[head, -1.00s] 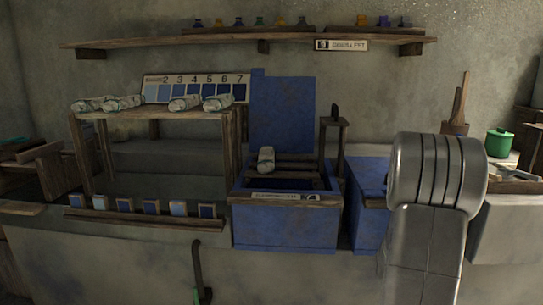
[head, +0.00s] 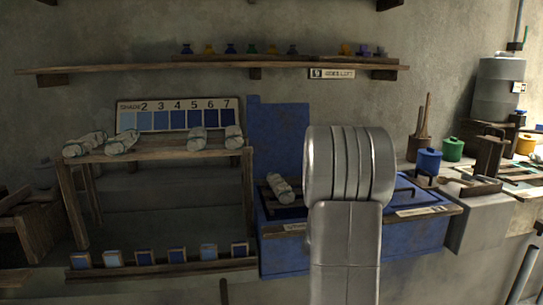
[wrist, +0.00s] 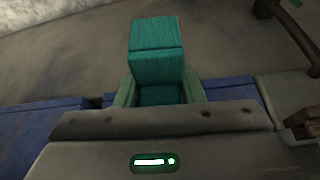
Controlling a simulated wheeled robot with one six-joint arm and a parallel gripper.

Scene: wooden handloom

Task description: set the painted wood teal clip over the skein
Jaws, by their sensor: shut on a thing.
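The teal clip (wrist: 157,62) fills the middle of the wrist view, upright and square-sided. My gripper (wrist: 160,96) is shut on its lower part, one finger on each side. The head view does not show the clip or fingers; my own arm stands in the way. A pale tied skein (head: 280,187) lies tilted on the blue vat (head: 283,262), just left of my arm. Other pale skeins (head: 201,139) lie on the wooden rack (head: 160,149). I cannot tell which skein is meant. A pale rough surface shows at the wrist view's top left, too partial to name.
A shade board (head: 175,115) with numbered blue patches stands behind the rack. Small blocks (head: 145,257) sit along a low ledge. Blue (head: 428,161) and green (head: 452,149) pots and wooden tools stand on the right bench. A shelf (head: 215,65) of small bottles runs above.

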